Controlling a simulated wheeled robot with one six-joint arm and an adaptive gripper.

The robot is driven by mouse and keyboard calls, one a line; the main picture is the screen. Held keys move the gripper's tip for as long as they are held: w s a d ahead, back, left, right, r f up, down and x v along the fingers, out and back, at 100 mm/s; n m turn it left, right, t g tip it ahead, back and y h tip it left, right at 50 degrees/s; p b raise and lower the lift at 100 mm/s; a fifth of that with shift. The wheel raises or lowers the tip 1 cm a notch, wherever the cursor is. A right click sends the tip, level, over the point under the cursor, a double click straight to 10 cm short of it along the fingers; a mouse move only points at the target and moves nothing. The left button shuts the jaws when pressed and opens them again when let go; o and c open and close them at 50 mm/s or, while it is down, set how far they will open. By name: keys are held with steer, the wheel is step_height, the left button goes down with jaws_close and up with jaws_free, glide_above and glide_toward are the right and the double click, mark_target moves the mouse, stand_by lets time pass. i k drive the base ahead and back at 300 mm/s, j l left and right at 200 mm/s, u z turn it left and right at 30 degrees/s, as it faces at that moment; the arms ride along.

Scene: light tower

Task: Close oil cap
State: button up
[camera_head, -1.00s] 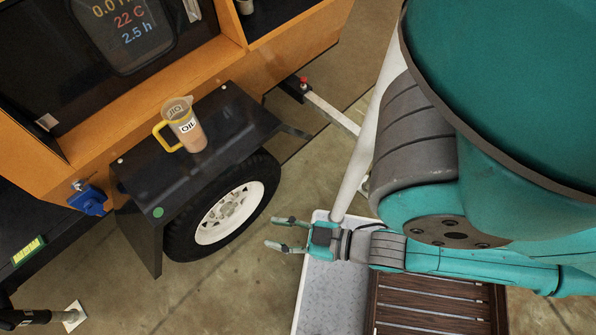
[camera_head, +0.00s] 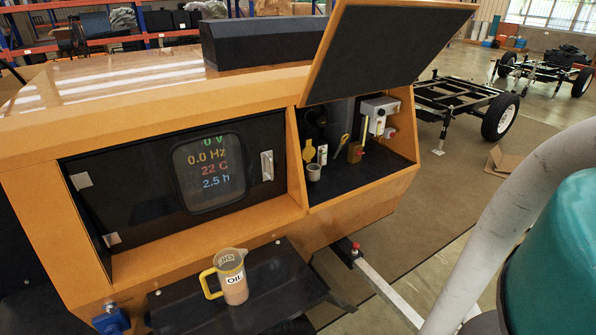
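The open compartment (camera_head: 385,189) on the orange machine holds a yellow round part (camera_head: 309,151), which may be the oil cap; it is too small to be sure. Below it are a small white cylinder (camera_head: 322,155) and a grey cup-like part (camera_head: 313,172); I cannot tell whether that is the filler neck. A yellow-handled piece (camera_head: 342,146) stands to their right. A clear jug labelled OIL (camera_head: 232,277) stands on the black fender (camera_head: 275,290). My gripper is out of view; only part of my teal arm shows at the right edge.
The raised hatch lid (camera_head: 385,45) overhangs the compartment. A grey control box (camera_head: 380,112) is inside at the right. The display panel (camera_head: 209,172) is left of the compartment. A white drawbar (camera_head: 395,301) juts out in front.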

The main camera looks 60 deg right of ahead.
mark_target(308, 153)
steer(key=z, duration=1.4)
steer(key=i+j+z, duration=0.1)
steer(key=i+j, duration=0.15)
steer(key=i+j+z, duration=0.15)
steer(key=j, duration=0.25)
steer(key=i, duration=0.1)
